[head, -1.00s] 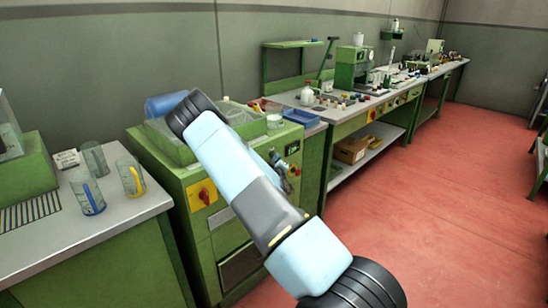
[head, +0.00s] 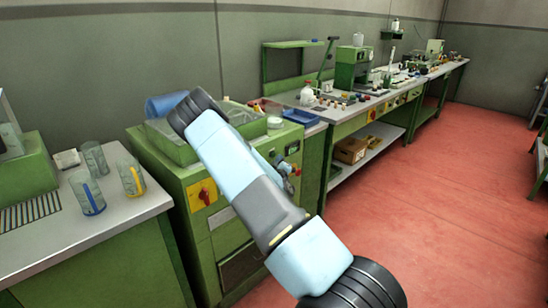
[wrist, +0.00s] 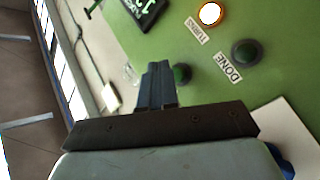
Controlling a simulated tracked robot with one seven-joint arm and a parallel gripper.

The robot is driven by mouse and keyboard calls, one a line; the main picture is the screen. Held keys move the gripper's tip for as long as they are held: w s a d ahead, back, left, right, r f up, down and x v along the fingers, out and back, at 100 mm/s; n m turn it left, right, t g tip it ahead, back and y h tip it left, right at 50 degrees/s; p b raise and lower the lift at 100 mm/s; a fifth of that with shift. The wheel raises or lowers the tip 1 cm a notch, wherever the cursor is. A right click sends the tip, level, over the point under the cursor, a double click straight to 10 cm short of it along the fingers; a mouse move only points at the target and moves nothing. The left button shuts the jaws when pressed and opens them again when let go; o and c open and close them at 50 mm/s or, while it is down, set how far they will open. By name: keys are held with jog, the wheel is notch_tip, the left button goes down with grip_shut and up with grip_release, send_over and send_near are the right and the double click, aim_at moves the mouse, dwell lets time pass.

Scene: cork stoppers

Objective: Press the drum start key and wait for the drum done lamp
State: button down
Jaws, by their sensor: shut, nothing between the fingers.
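The drum machine (head: 215,185) is a green cabinet with a control panel at its right front, partly behind my arm. In the wrist view, my gripper (wrist: 158,70) is shut and empty, its fingertips close beside a dark green round button (wrist: 182,74). I cannot tell whether they touch it, and its label is not visible. The lamp labelled DONE (wrist: 245,52) is dark. A lamp or key with an orange rim (wrist: 210,13) is lit white, beside a label that seems to read TURNS. A dark display (wrist: 146,12) shows green characters, cut off by the frame edge.
A yellow plate with a red switch (head: 203,194) is on the cabinet's front. The left bench (head: 60,235) carries clear beakers with blue and yellow handles. A long bench (head: 345,113) with bottles and small parts runs right. The red floor (head: 430,210) is clear at right.

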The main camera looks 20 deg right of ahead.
jog(key=shift+s, duration=0.1)
jog(key=s, duration=0.1)
jog(key=s+d, duration=0.1)
jog(key=s, duration=0.2)
jog(key=shift+s+d, duration=0.25)
jog(key=shift+d, duration=0.1)
dwell(0.9)
